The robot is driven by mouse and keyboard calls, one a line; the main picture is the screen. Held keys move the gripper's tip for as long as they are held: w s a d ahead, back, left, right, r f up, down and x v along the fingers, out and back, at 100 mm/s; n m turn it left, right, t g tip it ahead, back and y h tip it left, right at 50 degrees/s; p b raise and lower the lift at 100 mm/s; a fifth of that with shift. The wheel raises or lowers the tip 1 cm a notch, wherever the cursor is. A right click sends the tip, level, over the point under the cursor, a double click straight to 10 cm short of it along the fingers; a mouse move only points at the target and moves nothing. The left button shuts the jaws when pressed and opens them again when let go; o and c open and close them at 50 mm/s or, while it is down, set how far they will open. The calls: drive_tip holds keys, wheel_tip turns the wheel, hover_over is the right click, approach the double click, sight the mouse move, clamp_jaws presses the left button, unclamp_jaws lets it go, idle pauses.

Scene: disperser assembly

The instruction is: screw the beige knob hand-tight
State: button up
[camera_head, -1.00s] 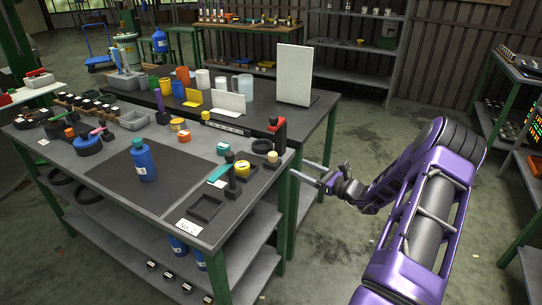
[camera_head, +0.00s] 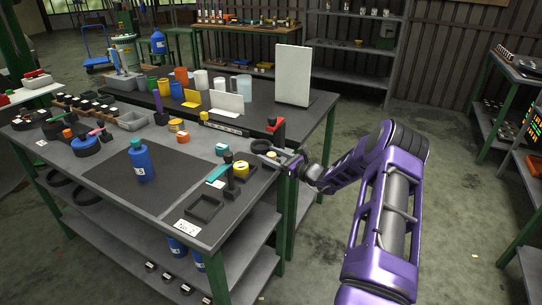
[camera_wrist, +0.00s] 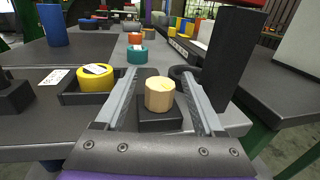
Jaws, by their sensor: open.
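The beige knob (camera_wrist: 160,94) sits upright on a small dark block (camera_wrist: 160,115) near the right edge of the workbench. In the head view the knob (camera_head: 271,154) shows only in part beside my fingers. My gripper (camera_wrist: 156,85) is open, with one finger on each side of the knob in the wrist view. I see gaps between the knob and both fingers. In the head view my gripper (camera_head: 275,158) reaches over the bench's right edge from the right.
A yellow roll (camera_wrist: 95,77) in a black tray and a teal roll (camera_wrist: 137,54) are close by. A tall black stand with a red top (camera_head: 276,130) rises just beyond the knob. A blue bottle (camera_head: 140,162) stands on the dark mat (camera_head: 110,172). An empty black tray (camera_head: 204,208) lies near the front corner.

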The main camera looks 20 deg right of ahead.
clamp_jaws()
drive_tip(key=shift+m+h, duration=0.3)
drive_tip(key=shift+h, duration=0.1)
drive_tip(key=m+t+h+p, duration=0.1)
drive_tip(key=m+h, duration=0.1)
drive_tip(key=h, duration=0.2)
drive_tip(key=m+t+h+p, duration=0.1)
drive_tip(key=m+h+p, duration=0.1)
drive_tip(key=m+h, duration=0.1)
drive_tip(key=shift+a+r+h, duration=0.1)
drive_tip(key=shift+r+h, duration=0.05)
drive_tip(key=shift+h, duration=0.35)
drive_tip(key=m+h, duration=0.1)
drive_tip(key=h, duration=0.1)
drive_tip(key=m+g+h+p, duration=0.1)
drive_tip(key=m+h, duration=0.1)
drive_tip(key=m+h+p, duration=0.1)
drive_tip(key=h, duration=0.1)
drive_tip(key=shift+d+f+m, duration=0.25)
drive_tip(key=shift+m, duration=0.05)
drive_tip(key=shift+g+h, duration=0.4)
drive_tip(key=shift+h, duration=0.2)
drive_tip(key=shift+r+m+h, duration=0.2)
drive_tip(key=shift+m+h, duration=0.3)
unclamp_jaws()
